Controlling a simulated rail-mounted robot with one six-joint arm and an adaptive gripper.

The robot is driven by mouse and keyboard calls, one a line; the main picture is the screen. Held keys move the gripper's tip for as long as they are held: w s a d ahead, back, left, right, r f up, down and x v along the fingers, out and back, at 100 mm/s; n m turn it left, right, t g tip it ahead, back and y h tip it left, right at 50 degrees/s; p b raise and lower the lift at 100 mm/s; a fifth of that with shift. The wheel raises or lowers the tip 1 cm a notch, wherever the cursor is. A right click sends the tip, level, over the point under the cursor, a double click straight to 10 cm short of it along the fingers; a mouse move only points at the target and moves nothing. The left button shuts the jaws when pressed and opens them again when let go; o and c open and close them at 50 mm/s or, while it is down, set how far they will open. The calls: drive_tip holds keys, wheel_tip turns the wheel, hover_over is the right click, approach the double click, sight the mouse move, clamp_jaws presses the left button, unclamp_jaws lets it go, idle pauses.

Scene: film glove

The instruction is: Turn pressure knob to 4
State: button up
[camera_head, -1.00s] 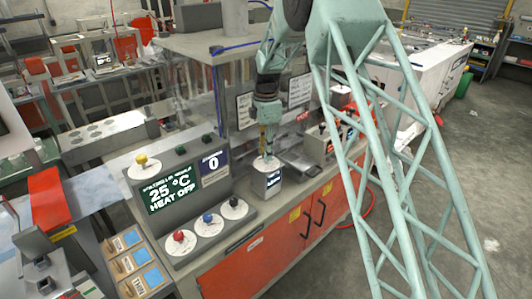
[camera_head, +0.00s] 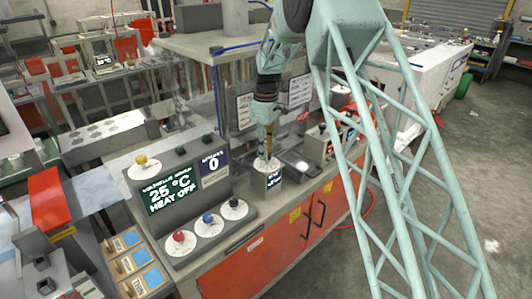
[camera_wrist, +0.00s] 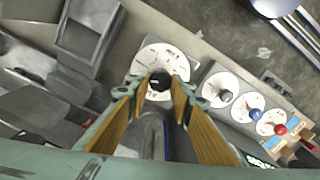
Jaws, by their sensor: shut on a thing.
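A small grey box (camera_head: 268,181) stands on the bench to the right of the control console. It has a white round dial (camera_wrist: 178,52) on top and a label too blurred to read on its front. My gripper (camera_head: 266,156) points down onto this dial. In the wrist view its two orange-lined fingers (camera_wrist: 160,86) are on either side of a dark knob (camera_wrist: 160,80) at the dial's middle, and they are shut on it. The fingers hide part of the dial, and I cannot read its marks or the knob's setting.
The console (camera_head: 168,243) left of the box carries red, blue and black knobs, a yellow knob, a screen reading 25 °C HEAT OFF and a small display (camera_head: 213,168) showing 0. A clear enclosure stands behind.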

drive_tip(key=m, duration=0.6)
drive_tip(key=shift+w, duration=0.1)
drive_tip(key=m, duration=0.6)
drive_tip(key=shift+d, duration=0.15)
drive_tip(key=m, duration=0.5)
drive_tip(key=shift+d+m, duration=0.15)
drive_tip(key=shift+m, duration=2.45)
drive_tip(key=o, duration=0.9)
